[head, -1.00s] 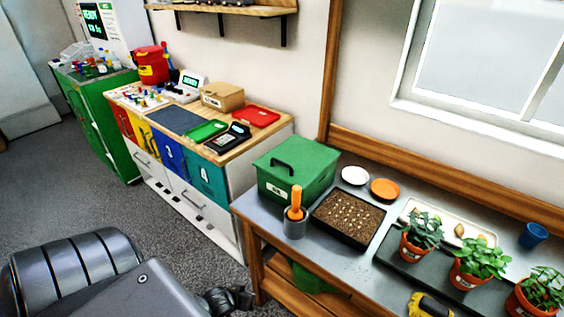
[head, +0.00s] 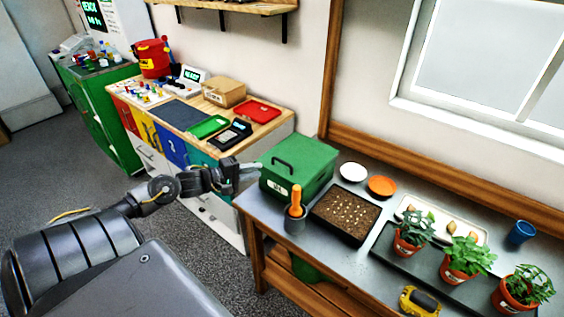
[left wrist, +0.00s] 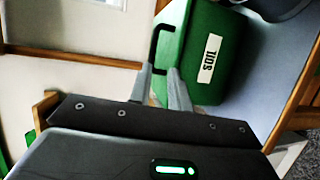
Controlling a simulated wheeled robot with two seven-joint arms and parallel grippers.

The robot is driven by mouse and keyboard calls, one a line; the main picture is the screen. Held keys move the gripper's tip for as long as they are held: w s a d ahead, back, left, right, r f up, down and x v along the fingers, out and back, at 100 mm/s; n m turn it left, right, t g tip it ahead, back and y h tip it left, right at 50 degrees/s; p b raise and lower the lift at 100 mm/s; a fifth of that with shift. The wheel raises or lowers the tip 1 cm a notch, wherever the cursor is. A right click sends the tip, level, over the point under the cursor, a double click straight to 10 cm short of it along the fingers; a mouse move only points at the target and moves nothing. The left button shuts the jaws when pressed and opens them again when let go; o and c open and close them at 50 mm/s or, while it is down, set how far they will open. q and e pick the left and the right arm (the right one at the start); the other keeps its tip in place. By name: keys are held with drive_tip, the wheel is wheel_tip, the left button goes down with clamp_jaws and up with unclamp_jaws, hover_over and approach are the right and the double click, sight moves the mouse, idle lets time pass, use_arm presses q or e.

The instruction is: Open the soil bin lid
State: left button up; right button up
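The soil bin (head: 318,184) is a green box with a green lid (head: 308,154) and a black bar handle (head: 283,163). It stands at the left end of the grey bench, and its lid looks shut. My left gripper (head: 258,165) is at the bin's left side, near the handle. In the left wrist view the bin (left wrist: 205,85) shows its SOIL label. The two fingers of my left gripper (left wrist: 160,70) are apart, with the black handle (left wrist: 154,45) seen between and just beyond their tips. I cannot tell whether they touch it. My right gripper is not in view.
A grey cup with an orange-handled tool (head: 295,208) stands before the bin. A seed tray (head: 345,214), two small dishes and potted plants (head: 465,260) are to the right. A workbench with coloured drawers (head: 205,130) is to the left.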

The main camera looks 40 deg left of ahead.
sight(282, 161)
use_arm(q)
drive_tip(key=shift+h, duration=0.3)
drive_tip(key=x, duration=0.3)
drive_tip(key=p+x, duration=0.1)
drive_tip(key=x, duration=0.3)
drive_tip(key=r+x, duration=0.1)
drive_tip(key=x, duration=0.2)
drive_tip(key=shift+w+f+p, duration=0.1)
drive_tip(key=shift+w+p, duration=0.3)
drive_tip(key=shift+w, duration=0.1)
clamp_jaws()
